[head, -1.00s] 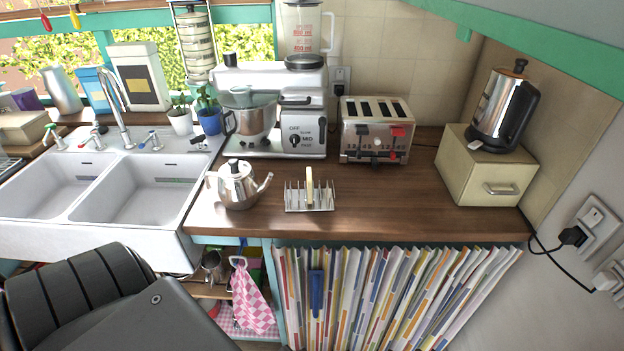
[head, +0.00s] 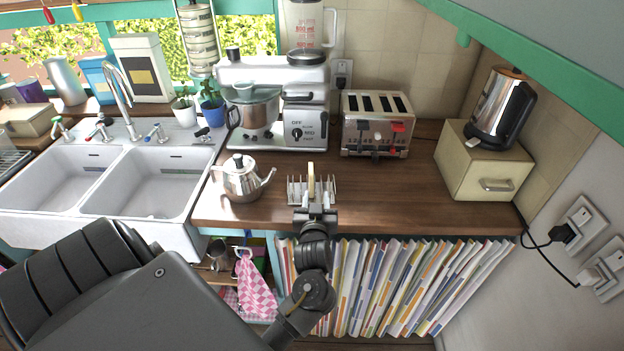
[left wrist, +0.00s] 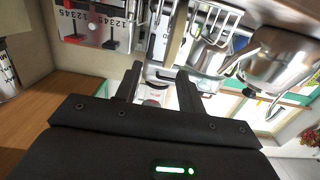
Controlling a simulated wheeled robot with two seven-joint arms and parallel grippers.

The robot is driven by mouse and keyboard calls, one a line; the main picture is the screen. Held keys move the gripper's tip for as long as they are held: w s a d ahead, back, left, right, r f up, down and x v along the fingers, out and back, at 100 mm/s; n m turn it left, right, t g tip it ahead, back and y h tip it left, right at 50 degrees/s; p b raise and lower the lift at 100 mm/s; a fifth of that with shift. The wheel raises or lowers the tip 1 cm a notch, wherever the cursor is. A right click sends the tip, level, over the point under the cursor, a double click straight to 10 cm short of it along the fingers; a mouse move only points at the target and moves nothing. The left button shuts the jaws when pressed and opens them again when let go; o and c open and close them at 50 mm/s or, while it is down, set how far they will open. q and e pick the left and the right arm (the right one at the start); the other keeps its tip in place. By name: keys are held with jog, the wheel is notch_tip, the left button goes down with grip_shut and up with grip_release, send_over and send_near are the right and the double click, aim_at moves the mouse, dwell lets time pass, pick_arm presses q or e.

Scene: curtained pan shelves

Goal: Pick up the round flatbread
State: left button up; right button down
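The flatbread (head: 311,180) appears as a thin tan edge standing upright in the metal toast rack (head: 328,190) on the wooden counter. In the left wrist view the flatbread (left wrist: 177,35) is a tan strip just beyond the fingertips, beside the rack's wires (left wrist: 213,22). My left gripper (head: 315,208) is at the near side of the rack, in front of the flatbread. In the left wrist view my left gripper (left wrist: 160,78) has its two fingers apart with nothing held between them. Its fingertips are hard to see in the head view. My right gripper is out of view.
A steel teapot (head: 242,180) stands left of the rack. A toaster (head: 377,124) and a mixer (head: 270,110) stand behind it. A bread bin (head: 482,165) with a kettle (head: 500,105) is at right. The counter (head: 420,205) right of the rack is clear.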

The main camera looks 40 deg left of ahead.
aim_at(311, 166)
pick_arm(q)
jog(key=shift+n+y, duration=0.4)
jog(key=shift+y, duration=0.4)
jog(key=w+a, duration=0.1)
jog(key=w+a+r+p, duration=0.1)
jog(key=w+a+r, duration=0.1)
jog(key=a, duration=0.1)
jog(key=shift+w+a+p, duration=0.1)
jog(key=shift+w+p, duration=0.2)
jog(key=shift+w+a+f, duration=0.15)
jog(key=shift+w+a, duration=0.2)
jog(key=shift+w, duration=0.05)
jog(key=shift+w+a+r+p, duration=0.1)
jog(key=shift+r+p, duration=0.1)
jog(key=shift+p, duration=0.1)
jog(key=p+x, duration=0.2)
jog(key=x, duration=0.2)
jog(key=shift+w+a+f, duration=0.1)
jog(key=shift+a+f, duration=0.05)
jog(key=shift+a, duration=0.15)
jog(key=shift+w+a+f, duration=0.1)
jog(key=shift+w, duration=0.05)
jog(key=shift+c, duration=0.5)
